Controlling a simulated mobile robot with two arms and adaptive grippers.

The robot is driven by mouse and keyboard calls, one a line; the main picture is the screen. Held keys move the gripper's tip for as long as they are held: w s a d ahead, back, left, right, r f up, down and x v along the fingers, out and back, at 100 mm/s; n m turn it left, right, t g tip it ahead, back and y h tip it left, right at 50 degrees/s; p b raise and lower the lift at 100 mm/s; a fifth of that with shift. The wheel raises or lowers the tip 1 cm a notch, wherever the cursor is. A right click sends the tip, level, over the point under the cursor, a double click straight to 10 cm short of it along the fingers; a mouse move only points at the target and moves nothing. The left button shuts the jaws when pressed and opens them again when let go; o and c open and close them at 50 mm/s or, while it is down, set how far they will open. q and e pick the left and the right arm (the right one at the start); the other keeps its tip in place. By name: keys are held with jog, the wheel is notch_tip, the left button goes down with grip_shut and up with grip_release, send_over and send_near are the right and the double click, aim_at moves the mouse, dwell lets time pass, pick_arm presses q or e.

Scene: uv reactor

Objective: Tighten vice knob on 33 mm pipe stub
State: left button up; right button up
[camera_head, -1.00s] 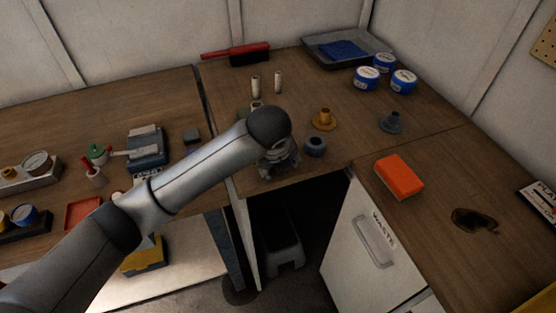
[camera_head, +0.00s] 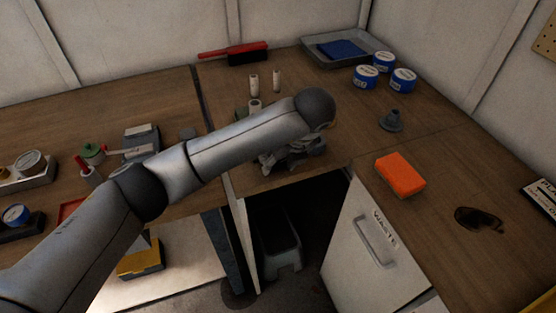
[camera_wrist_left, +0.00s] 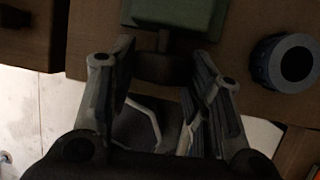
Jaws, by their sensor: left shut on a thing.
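The green vice (camera_wrist_left: 178,12) is at the top of the left wrist view; in the head view only a bit of it (camera_head: 241,112) shows behind my arm. A pale pipe stub (camera_head: 255,105) stands there, its lower part hidden. The dark vice knob (camera_wrist_left: 160,68) sticks out toward me over the table edge. My left gripper (camera_wrist_left: 157,62) is shut on the knob, one finger on each side. In the head view, my left gripper (camera_head: 288,157) is at the table's front edge, partly under my wrist. My right gripper is not in view.
Two pale stubs (camera_head: 254,83) (camera_head: 277,80) stand behind the vice. A grey-blue ring (camera_wrist_left: 285,62) lies right of it. A stool (camera_head: 275,240) is below in the open gap.

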pick_arm(q)
jog(key=o, duration=1)
jog(key=v, duration=1.2)
jog(key=shift+d, duration=0.1)
